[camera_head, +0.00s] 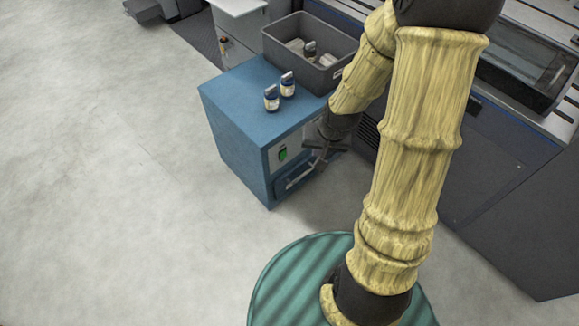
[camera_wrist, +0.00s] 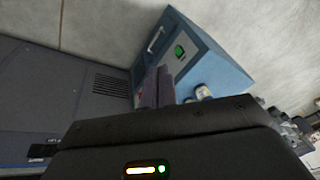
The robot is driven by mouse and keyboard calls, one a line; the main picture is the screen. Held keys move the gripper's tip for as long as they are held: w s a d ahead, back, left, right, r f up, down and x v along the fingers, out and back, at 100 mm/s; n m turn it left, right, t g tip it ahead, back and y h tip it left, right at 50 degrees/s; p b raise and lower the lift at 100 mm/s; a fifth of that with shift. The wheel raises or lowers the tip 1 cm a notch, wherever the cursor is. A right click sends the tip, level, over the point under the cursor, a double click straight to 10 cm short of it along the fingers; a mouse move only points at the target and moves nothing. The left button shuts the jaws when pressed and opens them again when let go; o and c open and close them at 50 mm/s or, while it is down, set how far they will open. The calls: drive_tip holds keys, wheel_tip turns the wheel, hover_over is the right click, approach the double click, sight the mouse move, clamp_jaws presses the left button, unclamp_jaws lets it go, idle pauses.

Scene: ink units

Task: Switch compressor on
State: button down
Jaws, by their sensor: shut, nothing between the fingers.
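The compressor is a blue box-shaped cabinet (camera_head: 228,115) on the floor; it also shows tilted in the wrist view (camera_wrist: 222,72). Its front has a light panel with a green switch (camera_head: 283,154), also visible in the wrist view (camera_wrist: 180,51). A pale bar handle (camera_head: 299,179) is below the panel. My gripper (camera_head: 320,163) is in front of the right part of this face, to the right of the green switch and apart from it. In the wrist view its dark fingers (camera_wrist: 158,86) are together and empty, and they cover part of the front face.
Two small bottles (camera_head: 271,98) (camera_head: 288,84) stand on the cabinet's top, beside a grey bin (camera_head: 274,46) holding more bottles. A large dark machine (camera_head: 505,165) stands close on the right. The floor (camera_head: 110,190) to the left is clear.

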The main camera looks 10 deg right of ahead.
drive_tip(key=w+d+f+m+t+y+b, duration=0.1)
drive_tip(key=w+f+m+t+y+b, duration=0.1)
drive_tip(key=f+b, duration=0.8)
drive_tip(key=w+d+f+m+t+y+b, duration=0.1)
drive_tip(key=w+f+m+t+b, duration=0.3)
drive_tip(key=f, duration=1.4)
drive_tip(key=w+m+y+b, duration=0.1)
drive_tip(key=w+m+b, duration=0.2)
drive_tip(key=w+b, duration=0.2)
drive_tip(key=shift+d+b, duration=0.35)
drive_tip(key=shift+b, duration=0.1)
drive_tip(key=shift+w, duration=0.1)
drive_tip(key=b, duration=0.4)
approach(284, 157)
wheel_tip(284, 157, down, 4)
drive_tip(key=shift+w+a+f+b, duration=0.1)
drive_tip(key=shift+w+a+b, duration=0.2)
drive_tip(key=shift+w, duration=0.45)
drive_tip(key=shift+w+a+b, duration=0.15)
drive_tip(key=shift+w+a, duration=0.3)
drive_tip(key=shift+w, duration=0.25)
drive_tip(key=shift+w+a+f+b, duration=0.1)
drive_tip(key=shift+w+a+b, duration=0.2)
drive_tip(key=shift+w, duration=0.45)
drive_tip(key=shift+a, duration=0.1)
